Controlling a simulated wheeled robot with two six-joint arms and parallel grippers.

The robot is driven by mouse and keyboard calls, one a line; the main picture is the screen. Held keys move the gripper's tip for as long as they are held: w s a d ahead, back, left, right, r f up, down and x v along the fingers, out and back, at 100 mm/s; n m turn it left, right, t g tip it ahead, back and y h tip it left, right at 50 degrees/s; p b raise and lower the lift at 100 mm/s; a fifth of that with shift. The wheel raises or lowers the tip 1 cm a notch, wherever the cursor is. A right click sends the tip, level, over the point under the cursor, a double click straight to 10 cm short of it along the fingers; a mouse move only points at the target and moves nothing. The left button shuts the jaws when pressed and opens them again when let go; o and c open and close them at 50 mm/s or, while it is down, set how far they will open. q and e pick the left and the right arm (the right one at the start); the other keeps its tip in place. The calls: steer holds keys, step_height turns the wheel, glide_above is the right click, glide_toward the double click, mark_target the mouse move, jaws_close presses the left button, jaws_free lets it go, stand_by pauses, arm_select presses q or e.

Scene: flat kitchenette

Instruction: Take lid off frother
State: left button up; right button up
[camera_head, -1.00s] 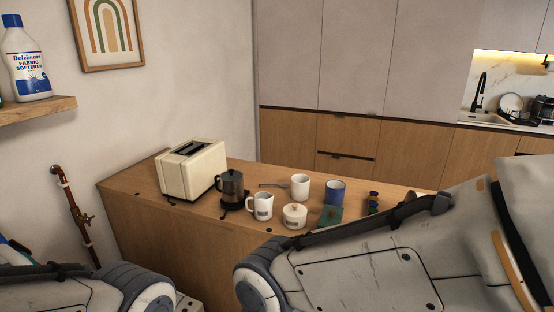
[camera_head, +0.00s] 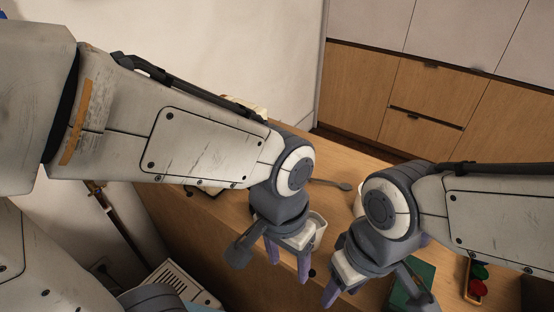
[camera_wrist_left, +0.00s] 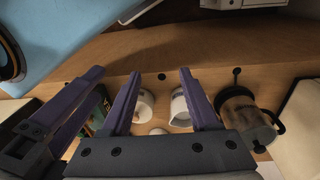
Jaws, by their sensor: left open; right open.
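The frother (camera_wrist_left: 242,108) stands at the right in the left wrist view, a dark metallic pot with a black handle. In the head view my left arm covers it, except for what looks like a dark edge of its base. My right gripper (camera_head: 345,285) is open, low at the right of the left one.
White cups (camera_wrist_left: 145,106) (camera_wrist_left: 180,108) stand between the left fingers in the wrist view. A spoon (camera_head: 328,183), a green book (camera_head: 415,283) and a coloured toy (camera_head: 478,280) lie on the wooden counter (camera_head: 348,165).

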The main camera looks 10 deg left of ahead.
arm_select(q)
steer(key=w+a+r+n+p, duration=0.2)
steer(key=w+r+n+p, duration=0.35)
steer(key=w, duration=0.25)
steer(key=w+a+r+n+p, duration=0.2)
steer(key=w+r+n+p, duration=0.35)
steer(key=w+n, duration=0.2)
steer(key=w+a+n+y+p, duration=0.1)
steer(key=w+a+n+p, duration=0.3)
steer(key=w+n, duration=0.15)
steer(key=f, duration=0.1)
steer(key=w+f+p, duration=0.1)
steer(key=f, duration=0.2)
steer(key=shift+w+a+f+p, duration=0.25)
steer(key=shift+a+p, duration=0.05)
steer(key=shift+p, duration=0.05)
steer(key=f+p, duration=0.2)
steer(key=f, duration=0.1)
steer(key=f+p, duration=0.1)
steer(key=f, duration=0.1)
steer(key=shift+s+a, duration=0.3)
steer(key=shift+s, duration=0.05)
steer(key=shift+f, duration=0.35)
jaws_close()
arm_select(e)
step_height(320, 180, up, 22)
steer(key=shift+f, duration=0.15)
